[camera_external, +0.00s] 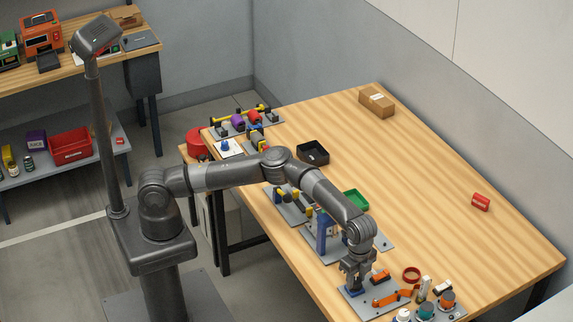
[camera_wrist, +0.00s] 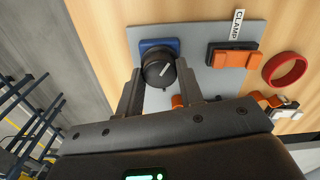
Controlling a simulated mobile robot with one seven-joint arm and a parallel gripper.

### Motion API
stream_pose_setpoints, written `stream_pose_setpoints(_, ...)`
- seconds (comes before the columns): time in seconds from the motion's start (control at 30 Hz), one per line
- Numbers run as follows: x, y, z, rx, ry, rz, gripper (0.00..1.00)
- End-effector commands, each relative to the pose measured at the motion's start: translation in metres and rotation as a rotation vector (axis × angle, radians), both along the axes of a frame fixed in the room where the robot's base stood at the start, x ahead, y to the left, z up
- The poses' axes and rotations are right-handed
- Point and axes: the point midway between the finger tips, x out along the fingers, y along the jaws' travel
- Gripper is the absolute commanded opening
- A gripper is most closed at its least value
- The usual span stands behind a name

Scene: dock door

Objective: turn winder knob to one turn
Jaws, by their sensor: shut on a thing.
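A black round knob (camera_wrist: 158,70) with a white pointer line sits in front of a blue block (camera_wrist: 158,45) on a grey plate (camera_wrist: 200,35). In the wrist view the pointer line slants up to the right. My gripper (camera_wrist: 160,82) has one finger on each side of the knob and is shut on it. In the external view my gripper (camera_external: 353,288) points down at the front plate, and its fingers and wrist hide the knob there. No lettering naming the knob is visible.
An orange clamp (camera_wrist: 234,56) with a CLAMP label (camera_wrist: 238,23) and a red ring (camera_wrist: 285,70) lie right of the knob. An orange lever (camera_external: 391,298) and several round parts stand nearby. A green tray (camera_external: 356,200) lies farther back. The right side of the table is mostly clear.

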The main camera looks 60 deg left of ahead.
Motion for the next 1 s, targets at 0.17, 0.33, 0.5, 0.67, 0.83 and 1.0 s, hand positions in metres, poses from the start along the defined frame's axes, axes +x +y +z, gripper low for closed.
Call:
stream_pose_setpoints(0.17, 0.002, 0.0, 0.001, -0.002, -0.004, 0.004, 0.37)
stream_pose_setpoints(0.33, 0.001, 0.0, 0.001, -0.001, -0.002, 0.003, 0.51)
stream_pose_setpoints(0.5, 0.001, 0.0, 0.0, -0.001, -0.001, 0.002, 0.56)
stream_pose_setpoints(0.67, 0.0, 0.0, 0.001, -0.001, 0.0, 0.002, 0.56)
stream_pose_setpoints(0.83, 0.0, -0.001, 0.013, -0.002, 0.001, 0.001, 0.56)
stream_pose_setpoints(1.0, 0.0, -0.001, 0.033, -0.003, 0.003, 0.0, 0.56)
